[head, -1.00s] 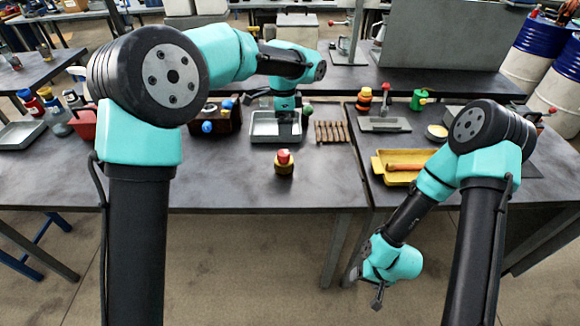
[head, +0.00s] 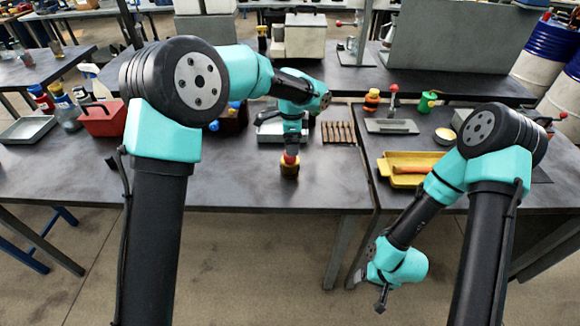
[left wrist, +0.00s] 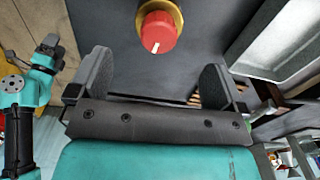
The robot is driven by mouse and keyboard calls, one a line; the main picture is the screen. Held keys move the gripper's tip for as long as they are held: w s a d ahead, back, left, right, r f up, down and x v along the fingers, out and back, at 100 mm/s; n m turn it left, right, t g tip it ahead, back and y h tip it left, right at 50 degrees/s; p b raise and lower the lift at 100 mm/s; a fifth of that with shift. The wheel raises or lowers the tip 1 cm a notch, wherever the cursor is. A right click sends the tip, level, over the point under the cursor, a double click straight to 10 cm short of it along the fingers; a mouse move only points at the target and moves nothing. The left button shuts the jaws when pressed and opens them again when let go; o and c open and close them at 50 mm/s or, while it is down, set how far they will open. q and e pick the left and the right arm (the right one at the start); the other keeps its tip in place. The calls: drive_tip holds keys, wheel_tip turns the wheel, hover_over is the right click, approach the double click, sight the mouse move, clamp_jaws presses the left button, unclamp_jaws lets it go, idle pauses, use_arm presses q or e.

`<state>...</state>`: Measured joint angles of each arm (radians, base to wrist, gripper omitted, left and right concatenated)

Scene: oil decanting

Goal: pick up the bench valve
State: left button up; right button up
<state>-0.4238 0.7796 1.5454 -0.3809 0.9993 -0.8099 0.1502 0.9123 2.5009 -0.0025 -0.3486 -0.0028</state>
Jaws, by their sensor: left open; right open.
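The bench valve, a brass body with a red cap, stands upright on the dark bench near its front edge in the head view (head: 289,170). In the left wrist view its red knob (left wrist: 157,34) and brass rim show just beyond and between the fingers. My left gripper (head: 291,148) is directly above the valve in the head view and hides part of its top. In the left wrist view the left gripper (left wrist: 155,80) is open and empty, with a finger to either side of the valve's line. My right gripper (head: 381,298) hangs low in front of the bench, open and empty.
A grey metal tray (head: 268,131) and a row of brown pieces (head: 339,132) lie behind the valve. A yellow tray (head: 402,177) is on the right bench. A red bin (head: 101,121) stands at the left. The bench around the valve is clear.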

sight(290, 161)
use_arm(q)
drive_tip(key=shift+f, duration=2)
drive_tip(key=shift+s+a+f, duration=0.1)
drive_tip(key=shift+a+f, duration=0.05)
drive_tip(key=shift+f, duration=1.15)
drive_tip(key=shift+a+f, duration=0.1)
drive_tip(key=shift+f, duration=1.2)
drive_tip(key=shift+c, duration=0.2)
drive_tip(key=c, duration=1.2)
drive_tip(key=shift+c, duration=0.3)
drive_tip(key=shift+r, duration=0.1)
